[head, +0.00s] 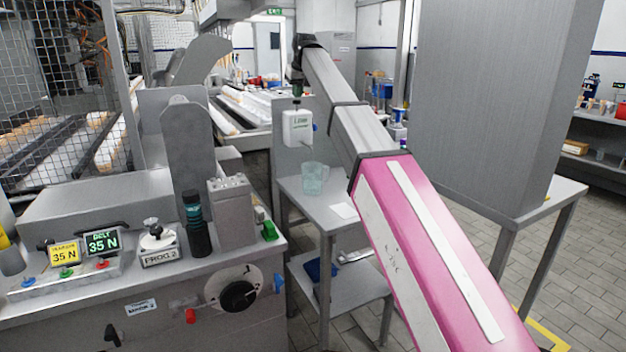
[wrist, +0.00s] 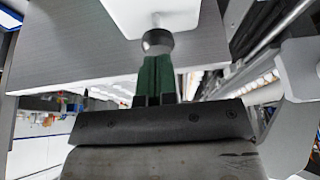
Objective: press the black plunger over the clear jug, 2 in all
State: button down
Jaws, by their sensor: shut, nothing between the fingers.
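The black plunger (wrist: 157,41) is a round dark knob on a short stem at the dispenser. The clear jug (head: 313,179) stands upright on the table below the dispenser. My gripper (wrist: 156,60) is shut and empty, its green fingertips right at the knob, touching or very nearly so. In the head view my gripper (head: 297,90) is small, directly above the dispenser, and hides most of the plunger.
The steel table (head: 294,190) holds a white card (head: 344,211) beside the jug. A control bench (head: 60,315) with knobs and an upright dark cylinder (head: 194,225) stands at left. A large steel cabinet (head: 495,100) stands right of my arm.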

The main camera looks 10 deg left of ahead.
jog(key=shift+f, duration=0.85)
jog(key=shift+r, duration=1.5)
jog(key=shift+f, duration=0.35)
